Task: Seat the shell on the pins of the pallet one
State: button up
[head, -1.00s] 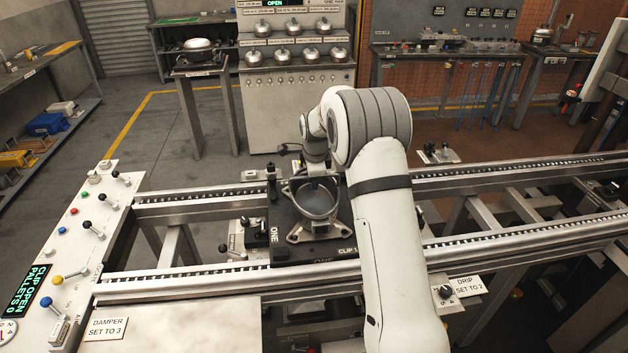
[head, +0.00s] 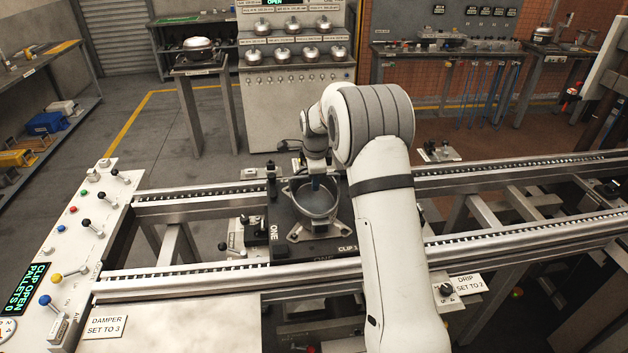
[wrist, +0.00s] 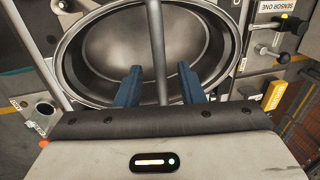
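The shell (head: 318,205) is an open grey metal bowl with flat feet at its base. In the head view it stands over the dark pallet one (head: 285,249) on the rail conveyor and looks upright. I cannot tell whether its feet are on the pins. My gripper (head: 316,184) points down at the far part of the shell's mouth. In the wrist view my gripper (wrist: 160,72) shows two blue fingers apart, with a thin grey bar (wrist: 157,35) between them and gaps at both sides. The shell's hollow (wrist: 110,45) fills the view beyond.
The two conveyor rails (head: 190,281) run left to right. A control panel (head: 85,235) with knobs and a display reading CLIP OPEN stands at left. A dial by a DRIP sign (head: 468,284) sits at right. A small clamp unit (head: 245,240) is left of the pallet.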

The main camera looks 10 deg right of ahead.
notch_tip(320, 180, up, 7)
jog(key=s+b, duration=0.1)
jog(key=shift+s, duration=0.15)
